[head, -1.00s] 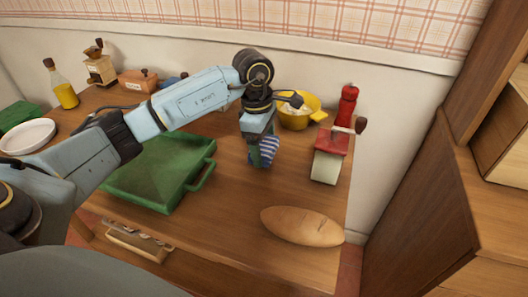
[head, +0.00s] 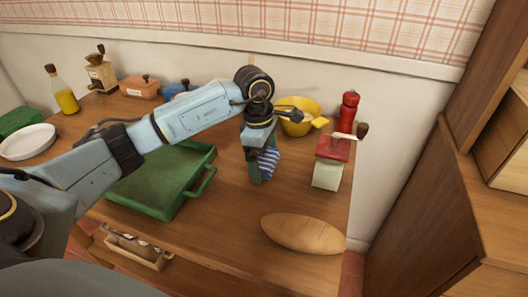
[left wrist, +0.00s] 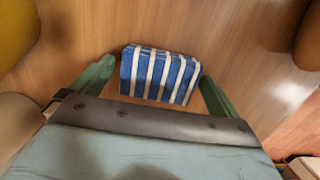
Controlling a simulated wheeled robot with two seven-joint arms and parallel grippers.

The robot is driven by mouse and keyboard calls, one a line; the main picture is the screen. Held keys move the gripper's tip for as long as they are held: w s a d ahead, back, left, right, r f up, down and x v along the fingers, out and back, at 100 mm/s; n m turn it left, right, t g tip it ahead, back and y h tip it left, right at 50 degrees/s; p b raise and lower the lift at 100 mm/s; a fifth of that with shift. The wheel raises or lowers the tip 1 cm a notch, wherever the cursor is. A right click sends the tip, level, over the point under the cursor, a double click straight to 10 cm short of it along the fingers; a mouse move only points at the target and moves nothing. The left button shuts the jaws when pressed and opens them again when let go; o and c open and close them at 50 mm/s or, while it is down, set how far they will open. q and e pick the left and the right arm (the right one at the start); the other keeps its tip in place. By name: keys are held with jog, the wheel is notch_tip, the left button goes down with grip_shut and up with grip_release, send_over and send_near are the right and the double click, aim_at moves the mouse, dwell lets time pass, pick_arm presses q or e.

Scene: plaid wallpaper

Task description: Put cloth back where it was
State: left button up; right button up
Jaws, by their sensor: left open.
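The cloth is a folded blue and white striped bundle (head: 268,163) on the wooden table in the head view. In the left wrist view the cloth (left wrist: 160,75) lies between the two green fingers, with a small gap showing at the right and the left finger close to its edge. My left gripper (head: 261,178) is open around the cloth, its fingers low at the tabletop. In the left wrist view the gripper (left wrist: 155,80) straddles the cloth. My right gripper is not in view.
A green tray (head: 140,203) with handles stands left of the gripper. A yellow bowl (head: 296,122) is behind it. A red and cream grinder (head: 327,174), a red pepper mill (head: 347,110) and a bread loaf (head: 302,233) are to the right. Clear table lies in front.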

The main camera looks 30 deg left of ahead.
aim_at(259, 156)
pick_arm(q)
jog(key=shift+r, duration=0.15)
notch_tip(259, 156, up, 12)
jog(key=a+p, duration=0.1)
jog(key=p, duration=0.2)
jog(key=shift+s+a, duration=0.15)
jog(key=shift+a, duration=0.05)
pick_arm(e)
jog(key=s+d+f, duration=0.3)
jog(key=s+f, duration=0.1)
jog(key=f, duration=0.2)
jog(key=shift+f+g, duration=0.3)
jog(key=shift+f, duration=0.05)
